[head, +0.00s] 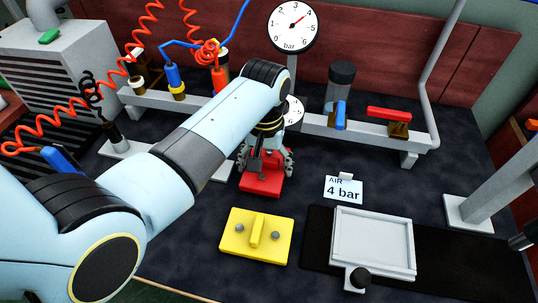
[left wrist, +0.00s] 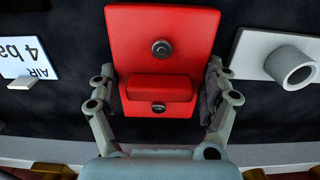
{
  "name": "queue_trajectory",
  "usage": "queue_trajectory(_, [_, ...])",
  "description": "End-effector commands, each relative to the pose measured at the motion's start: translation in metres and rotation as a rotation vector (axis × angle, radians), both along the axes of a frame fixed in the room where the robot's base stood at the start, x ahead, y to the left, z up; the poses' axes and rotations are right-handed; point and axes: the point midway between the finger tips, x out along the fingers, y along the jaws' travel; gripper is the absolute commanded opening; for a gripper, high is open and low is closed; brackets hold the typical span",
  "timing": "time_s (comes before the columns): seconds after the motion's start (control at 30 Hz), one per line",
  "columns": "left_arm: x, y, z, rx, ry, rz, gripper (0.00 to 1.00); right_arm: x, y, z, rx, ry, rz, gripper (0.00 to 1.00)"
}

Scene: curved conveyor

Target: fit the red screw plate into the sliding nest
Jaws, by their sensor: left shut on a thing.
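The red screw plate (head: 262,184) is below my left gripper (head: 265,160), left of the air sign. In the left wrist view, the red screw plate (left wrist: 190,30) shows two dark screws and a raised red grip block. The left gripper (left wrist: 162,90) is shut on this block, one finger at each side. I cannot tell whether the plate touches the table. The sliding nest (head: 345,222), a pale square tray with a raised rim and a black knob, is empty on a dark strip at the lower right.
A yellow screw plate (head: 242,247) lies left of the nest. An air sign (head: 344,190) stands between the red plate and nest. A grey rail (head: 318,124) with valves and a gauge (head: 293,27) run behind. A grey post (head: 490,190) stands at right.

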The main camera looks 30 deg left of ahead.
Motion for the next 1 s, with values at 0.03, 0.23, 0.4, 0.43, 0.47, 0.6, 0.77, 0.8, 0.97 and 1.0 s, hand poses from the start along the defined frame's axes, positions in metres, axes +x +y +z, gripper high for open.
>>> queue_trajectory(0.03, [0.011, 0.003, 0.002, 0.001, -0.006, 0.000, 0.42, 0.001, 0.000, -0.002, 0.000, -0.002, 0.000, 0.40])
queue_trajectory(0.23, [0.032, 0.009, -0.007, 0.001, 0.000, 0.001, 0.42, -0.007, -0.003, -0.006, -0.003, 0.013, 0.001, 0.40])
queue_trajectory(0.4, [0.033, 0.009, -0.010, 0.001, -0.003, 0.001, 0.42, -0.015, -0.006, -0.006, -0.007, 0.024, 0.002, 0.40])
queue_trajectory(0.43, [0.033, 0.009, -0.010, 0.001, -0.003, 0.001, 0.42, -0.016, -0.006, -0.006, -0.008, 0.025, 0.001, 0.40])
queue_trajectory(0.47, [0.033, 0.009, -0.010, 0.001, -0.003, 0.001, 0.42, -0.017, -0.007, -0.006, -0.008, 0.027, 0.001, 0.40])
queue_trajectory(0.6, [0.032, 0.009, -0.012, 0.001, -0.003, 0.001, 0.42, -0.018, -0.009, -0.007, -0.010, 0.029, 0.002, 0.40])
queue_trajectory(0.77, [0.032, 0.008, -0.012, 0.001, -0.002, 0.001, 0.99, -0.015, -0.010, -0.007, -0.011, 0.025, 0.002, 0.40])
queue_trajectory(0.8, [0.032, 0.008, -0.012, 0.001, -0.002, 0.001, 1.00, -0.015, -0.009, -0.007, -0.011, 0.024, 0.002, 0.40])
queue_trajectory(0.97, [0.032, 0.008, -0.012, 0.001, -0.002, 0.001, 1.00, -0.014, -0.009, -0.007, -0.011, 0.023, 0.002, 0.40])
queue_trajectory(1.0, [0.032, 0.008, -0.012, 0.001, -0.002, 0.001, 1.00, -0.014, -0.009, -0.007, -0.011, 0.023, 0.002, 0.40])
